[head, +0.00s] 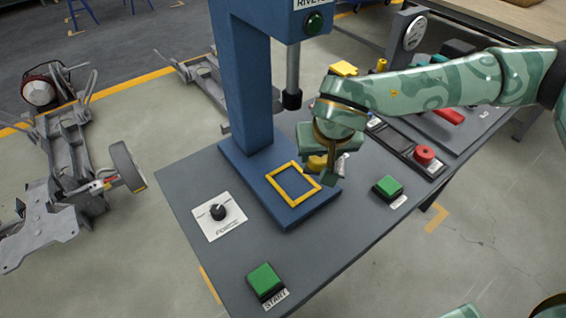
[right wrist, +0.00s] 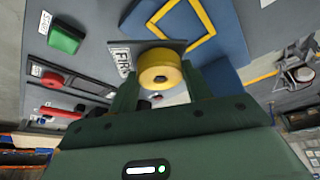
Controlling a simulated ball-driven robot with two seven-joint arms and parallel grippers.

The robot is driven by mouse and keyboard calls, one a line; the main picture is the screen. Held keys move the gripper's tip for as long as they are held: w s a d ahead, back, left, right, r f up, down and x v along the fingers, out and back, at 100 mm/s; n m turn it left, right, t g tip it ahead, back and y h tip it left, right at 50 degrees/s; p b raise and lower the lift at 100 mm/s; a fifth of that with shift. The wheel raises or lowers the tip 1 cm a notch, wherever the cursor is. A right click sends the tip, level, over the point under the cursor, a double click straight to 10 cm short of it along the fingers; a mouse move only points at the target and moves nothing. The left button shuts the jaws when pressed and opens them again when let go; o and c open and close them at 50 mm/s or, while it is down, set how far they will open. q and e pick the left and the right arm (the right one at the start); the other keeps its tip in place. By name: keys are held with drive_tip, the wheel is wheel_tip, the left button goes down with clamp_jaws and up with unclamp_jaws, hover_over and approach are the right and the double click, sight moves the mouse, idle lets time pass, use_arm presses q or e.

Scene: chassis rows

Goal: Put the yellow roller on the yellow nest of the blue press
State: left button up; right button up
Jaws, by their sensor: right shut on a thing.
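The blue press (head: 247,80) stands on the grey bench, with a yellow square outline, the nest (head: 293,184), on its blue base plate. The nest also shows in the right wrist view (right wrist: 212,28). My right gripper (head: 328,166) is shut on the yellow roller (right wrist: 161,68), a short cylinder with a dark hole, held between the two fingers. In the head view the roller (head: 317,163) is partly hidden by the gripper. It appears above the base plate's right side, beside the nest outline. My left gripper is not in view.
The press ram (head: 292,80) hangs down close behind and left of my right gripper. A knob (head: 218,211), a green start button (head: 264,280), another green button (head: 389,187) and a red button (head: 424,155) stand on the bench. The nest is empty.

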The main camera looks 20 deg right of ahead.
drive_tip(key=w+a+f+m+h, duration=0.1)
drive_tip(key=f+m, duration=0.1)
drive_tip(key=w+a+f+m+g, duration=0.1)
drive_tip(key=w+a+f+m, duration=0.1)
drive_tip(key=m, duration=0.1)
drive_tip(key=w+a+f+m+h, duration=0.1)
drive_tip(key=w+f+m, duration=0.1)
drive_tip(key=shift+w+a+f+m+g+h, duration=0.1)
drive_tip(key=shift+a+f+m+g+h, duration=0.2)
drive_tip(key=shift+a+f, duration=0.05)
drive_tip(key=shift+w+a+f+m, duration=0.1)
drive_tip(key=shift+a+f+m, duration=0.1)
drive_tip(key=shift+m, duration=0.3)
drive_tip(key=shift+f+b, duration=0.3)
drive_tip(key=shift+b, duration=0.1)
drive_tip(key=shift+f+b, duration=0.6)
drive_tip(key=shift+w+r, duration=0.1)
drive_tip(key=shift+r+p, duration=0.1)
drive_tip(key=shift+p, duration=0.3)
drive_tip(key=shift+p, duration=0.3)
